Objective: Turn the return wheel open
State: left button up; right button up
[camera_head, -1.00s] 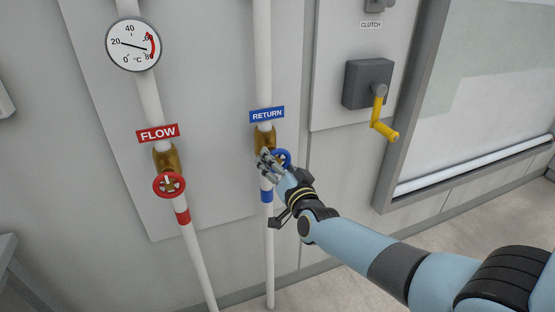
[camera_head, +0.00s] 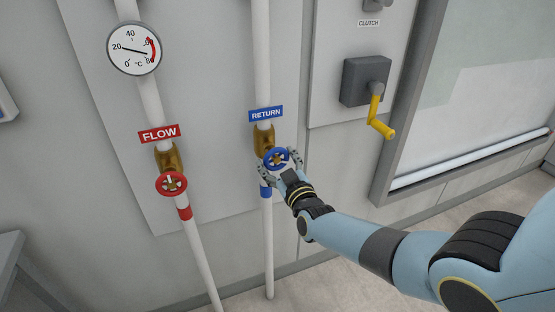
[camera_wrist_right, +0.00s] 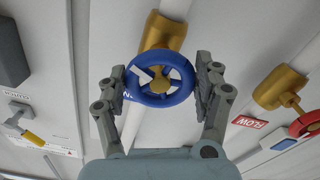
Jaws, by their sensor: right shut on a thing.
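The blue return wheel (camera_head: 276,151) sits on a brass valve (camera_head: 264,140) below the blue RETURN sign (camera_head: 266,114). My right gripper (camera_head: 280,162) is shut on the wheel, one finger at each side of its rim. In the right wrist view the blue wheel (camera_wrist_right: 158,99) lies between the two fingers of my right gripper (camera_wrist_right: 161,83). A white mark shows on one part of the wheel, and its brass hub is visible. My left gripper is not in view.
The red flow wheel (camera_head: 171,184) is on the pipe to the left, under a temperature gauge (camera_head: 134,48). A grey box (camera_head: 361,80) with a yellow crank (camera_head: 379,127) is at the upper right. The wall panel between the two pipes is clear.

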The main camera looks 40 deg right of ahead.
jog(key=n, duration=0.4)
jog(key=shift+s+f+n+p, duration=0.15)
jog(key=shift+n+p, duration=0.15)
jog(key=shift+p, duration=0.1)
dwell(0.4)
jog(key=o, duration=1)
jog(key=shift+c, duration=0.2)
jog(key=shift+o, duration=1.1)
jog(key=v, duration=1.2)
